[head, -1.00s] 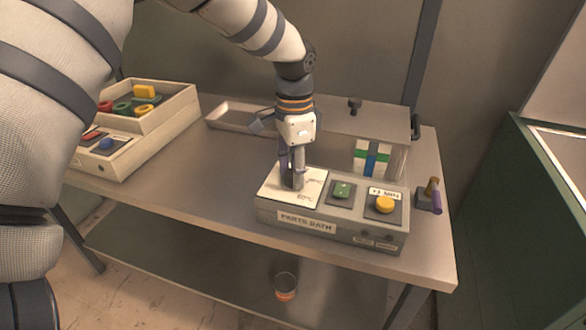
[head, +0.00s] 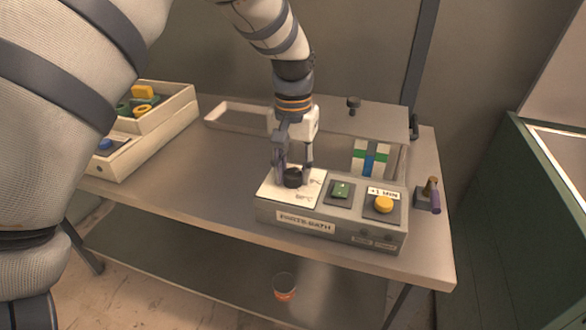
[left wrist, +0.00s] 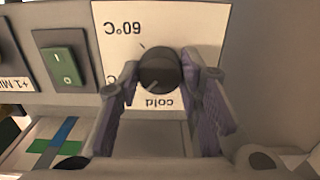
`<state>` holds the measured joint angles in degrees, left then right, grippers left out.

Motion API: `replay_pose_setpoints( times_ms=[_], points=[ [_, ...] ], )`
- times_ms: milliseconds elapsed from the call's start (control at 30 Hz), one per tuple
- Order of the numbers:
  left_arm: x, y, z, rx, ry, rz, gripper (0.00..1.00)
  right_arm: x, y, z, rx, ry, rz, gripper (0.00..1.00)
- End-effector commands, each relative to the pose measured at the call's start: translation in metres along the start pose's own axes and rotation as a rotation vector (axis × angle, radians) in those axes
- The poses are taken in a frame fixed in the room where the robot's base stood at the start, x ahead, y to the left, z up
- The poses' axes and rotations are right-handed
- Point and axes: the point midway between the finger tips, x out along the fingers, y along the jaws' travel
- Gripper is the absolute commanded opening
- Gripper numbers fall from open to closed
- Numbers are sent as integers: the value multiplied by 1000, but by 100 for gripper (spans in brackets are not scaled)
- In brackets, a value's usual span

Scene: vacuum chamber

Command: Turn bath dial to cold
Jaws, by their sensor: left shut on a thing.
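The bath dial (head: 292,178) is a round black knob on the white plate (head: 306,197) at the left end of the grey bath control box (head: 330,229). In the left wrist view, the dial (left wrist: 159,70) sits between an upside-down "60°C" label (left wrist: 123,28) above and a "cold" label (left wrist: 160,103) below. A pale line on its lower face lies on the side toward "cold". My left gripper (head: 293,170) points down with one finger on each side of the dial, shut on it. The fingers (left wrist: 160,85) also show in the wrist view. My right gripper is out of view.
A green switch (head: 341,190) and yellow button (head: 383,204) sit right of the dial. A purple-handled item (head: 434,196) is at the right.

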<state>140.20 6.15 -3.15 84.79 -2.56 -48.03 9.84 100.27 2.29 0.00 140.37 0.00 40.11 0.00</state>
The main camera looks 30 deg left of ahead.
Motion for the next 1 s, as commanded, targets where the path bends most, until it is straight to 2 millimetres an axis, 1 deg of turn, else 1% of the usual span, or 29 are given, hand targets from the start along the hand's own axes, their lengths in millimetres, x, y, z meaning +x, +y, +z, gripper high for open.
replay_pose_setpoints(
  times_ms=[300, 600, 800, 1000],
  points=[
    [1, 0, 0, -297, 0, -3, 5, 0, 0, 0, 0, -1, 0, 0],
    [1, 0, 0, -546, -1, -2, 5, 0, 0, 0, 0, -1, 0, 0],
    [1, 0, 0, -665, -2, -2, 5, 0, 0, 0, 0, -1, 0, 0],
    [1, 0, 0, -739, -2, -2, 5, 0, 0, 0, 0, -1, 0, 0]
  ],
)
